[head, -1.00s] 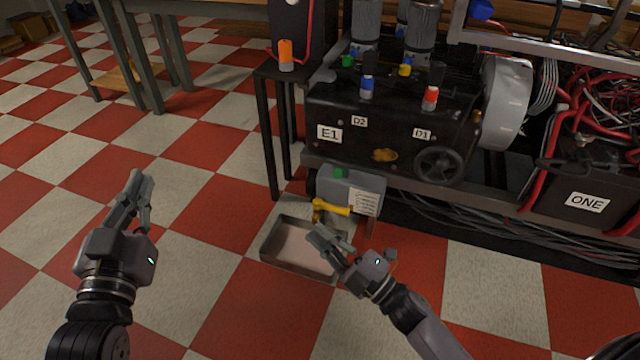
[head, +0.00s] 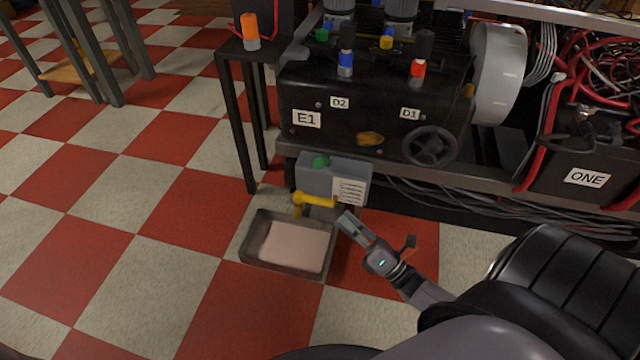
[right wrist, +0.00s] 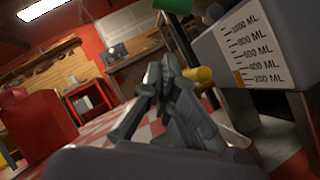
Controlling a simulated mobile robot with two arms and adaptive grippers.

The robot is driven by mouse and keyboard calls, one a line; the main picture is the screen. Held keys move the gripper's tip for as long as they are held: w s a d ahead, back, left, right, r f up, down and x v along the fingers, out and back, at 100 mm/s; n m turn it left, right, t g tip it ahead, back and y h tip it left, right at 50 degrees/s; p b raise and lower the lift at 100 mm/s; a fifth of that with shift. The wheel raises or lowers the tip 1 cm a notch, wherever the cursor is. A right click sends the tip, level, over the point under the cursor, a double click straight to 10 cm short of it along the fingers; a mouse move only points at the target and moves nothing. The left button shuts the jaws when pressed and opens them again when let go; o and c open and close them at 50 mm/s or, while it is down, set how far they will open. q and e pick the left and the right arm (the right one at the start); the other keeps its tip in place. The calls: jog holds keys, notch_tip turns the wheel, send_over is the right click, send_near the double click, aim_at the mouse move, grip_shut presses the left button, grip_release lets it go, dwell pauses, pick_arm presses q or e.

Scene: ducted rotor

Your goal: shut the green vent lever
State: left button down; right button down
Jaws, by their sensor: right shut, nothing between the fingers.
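My right gripper (head: 346,221) is shut and empty, in front of and below the grey box, right of the metal tray. In the right wrist view its fingertips (right wrist: 168,68) are together beside the yellow tap. My left gripper is not in view.
A yellow tap (head: 314,200) sticks out of the grey box above a shallow metal tray (head: 260,262) on the floor. The black machine (head: 370,115) with a handwheel (head: 430,145) overhangs the box.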

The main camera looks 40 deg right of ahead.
aim_at(322, 163)
jog(key=w+r+b, duration=0.4)
jog(key=w+r, duration=0.2)
jog(key=w, duration=0.3)
jog(key=shift+a+r, duration=0.2)
jog(key=shift+a, duration=0.15)
jog(key=shift+s, duration=0.1)
